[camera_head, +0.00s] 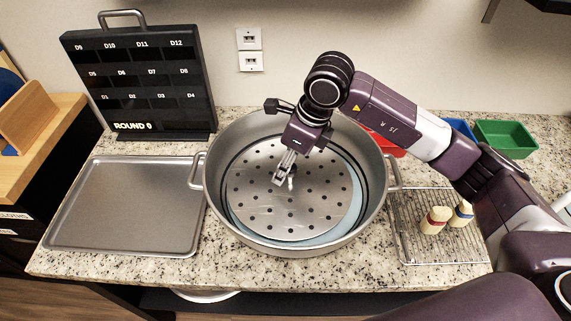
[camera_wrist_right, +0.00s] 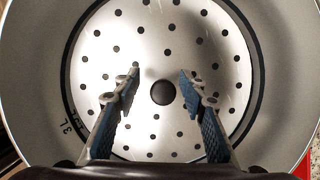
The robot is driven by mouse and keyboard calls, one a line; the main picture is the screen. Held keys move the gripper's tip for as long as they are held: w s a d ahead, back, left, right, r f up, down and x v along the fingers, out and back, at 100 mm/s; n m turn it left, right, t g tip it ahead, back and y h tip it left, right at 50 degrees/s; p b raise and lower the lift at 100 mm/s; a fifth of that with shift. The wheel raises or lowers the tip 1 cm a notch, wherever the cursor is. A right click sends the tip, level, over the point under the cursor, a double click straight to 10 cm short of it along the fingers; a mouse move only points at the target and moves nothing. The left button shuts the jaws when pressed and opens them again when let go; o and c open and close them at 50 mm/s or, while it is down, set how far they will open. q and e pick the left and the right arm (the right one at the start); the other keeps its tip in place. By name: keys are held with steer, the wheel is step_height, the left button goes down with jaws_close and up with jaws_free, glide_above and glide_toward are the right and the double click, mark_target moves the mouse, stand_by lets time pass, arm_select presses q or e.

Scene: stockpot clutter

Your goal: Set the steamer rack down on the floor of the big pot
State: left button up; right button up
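The steamer rack (camera_head: 262,205), a round grey metal disc with many holes, lies inside the big pot (camera_head: 215,198), a wide grey pot with two side handles. It also shows in the right wrist view (camera_wrist_right: 158,45), with a dark round spot at its centre. A pale blue area shows beside the rack's lower right edge. I cannot tell whether the rack lies flat on the pot's floor. My right gripper (camera_head: 284,182) reaches down into the pot over the rack's middle. In the wrist view its fingers (camera_wrist_right: 160,82) are apart, with nothing visibly clamped between them. My left gripper is out of view.
A grey baking tray (camera_head: 130,205) lies left of the pot. A black board (camera_head: 140,80) stands behind it. A wire rack (camera_head: 430,249) with two small shakers (camera_head: 434,221) is at right. Red, blue and green bins (camera_head: 505,137) stand behind that.

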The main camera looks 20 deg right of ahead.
mark_target(299, 187)
steer(key=shift+r+p, duration=0.3)
steer(key=b+v, duration=0.1)
steer(key=v, duration=1.1)
steer(key=shift+r, duration=0.25)
